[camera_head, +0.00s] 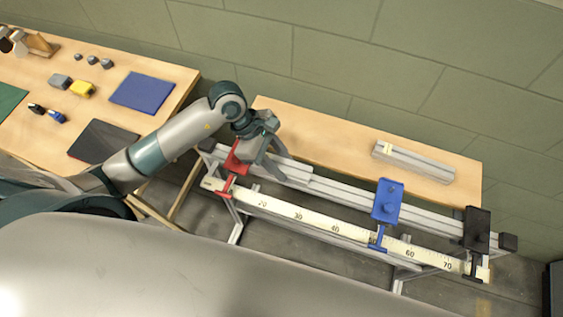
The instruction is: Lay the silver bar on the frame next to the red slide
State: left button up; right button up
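A short silver bar (298,174) lies along the rear rail of the metal frame (345,194), just right of the red slide (235,160). My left gripper (271,160) is over the bar's left end, close to the red slide. Its dark fingers look spread, one on each side of the bar; whether they touch it is hard to tell. The gripper hides the bar's left end and part of the red slide. My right gripper is not in view.
A blue slide (387,202) and a black end piece (477,230) sit farther right on the frame, above a numbered scale (320,225). Another silver profile (413,161) lies on the wooden table (330,140) behind. A left table (60,65) holds small blocks and mats.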

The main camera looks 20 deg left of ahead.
pick_arm(q)
jog(key=shift+o, duration=1.2)
jog(key=shift+r, duration=0.2)
jog(key=shift+a+r, duration=0.1)
jog(key=shift+a, duration=0.05)
jog(key=b+v, duration=0.2)
jog(key=v, duration=0.8)
jog(key=shift+r, duration=0.15)
jog(key=shift+a+r+b, duration=0.35)
jog(key=shift+r, duration=0.2)
jog(key=shift+s+d, duration=0.1)
